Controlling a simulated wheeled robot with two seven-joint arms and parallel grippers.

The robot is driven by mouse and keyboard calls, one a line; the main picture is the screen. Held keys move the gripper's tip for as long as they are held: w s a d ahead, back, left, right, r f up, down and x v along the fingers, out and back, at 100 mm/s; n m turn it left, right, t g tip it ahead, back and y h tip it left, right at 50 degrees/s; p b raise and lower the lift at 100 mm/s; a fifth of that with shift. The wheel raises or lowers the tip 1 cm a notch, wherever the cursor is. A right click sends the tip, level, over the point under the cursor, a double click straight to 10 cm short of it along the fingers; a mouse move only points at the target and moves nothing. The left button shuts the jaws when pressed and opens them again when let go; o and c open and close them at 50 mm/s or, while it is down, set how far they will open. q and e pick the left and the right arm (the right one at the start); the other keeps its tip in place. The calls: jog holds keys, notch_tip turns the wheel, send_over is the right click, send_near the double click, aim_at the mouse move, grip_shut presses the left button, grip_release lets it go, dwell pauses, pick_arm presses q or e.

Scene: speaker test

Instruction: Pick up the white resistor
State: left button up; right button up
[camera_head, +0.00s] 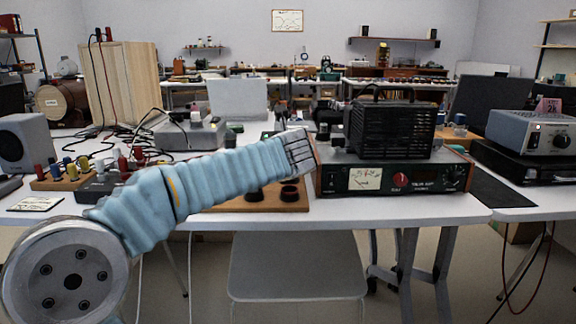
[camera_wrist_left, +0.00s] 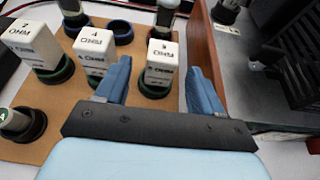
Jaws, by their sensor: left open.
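White block-shaped resistors marked OHM stand in dark green round holders on a tan board (camera_wrist_left: 75,113) in the left wrist view. The left resistor (camera_wrist_left: 35,46) reads 2 OHM, the middle resistor (camera_wrist_left: 95,52) appears to read 4 OHM, and the right resistor (camera_wrist_left: 161,62) has a number I cannot read surely. My left gripper (camera_wrist_left: 157,67) is open, its blue fingers on either side of the right resistor in the picture; I see no contact. In the head view my left arm hides the resistors, and the board (camera_head: 235,207) shows below it. My right gripper is not in view.
A wood-sided meter unit (camera_head: 390,181) stands right of the board, with a black caged device (camera_head: 390,130) on top. Its wooden side (camera_wrist_left: 202,45) is close to my right finger in the wrist view. A board with colored terminals (camera_head: 62,181) lies at left.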

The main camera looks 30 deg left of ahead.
pick_arm(q)
jog(key=x, duration=0.5)
jog(key=shift+w, duration=0.1)
jog(key=c, duration=1.1)
jog(key=shift+r, duration=0.2)
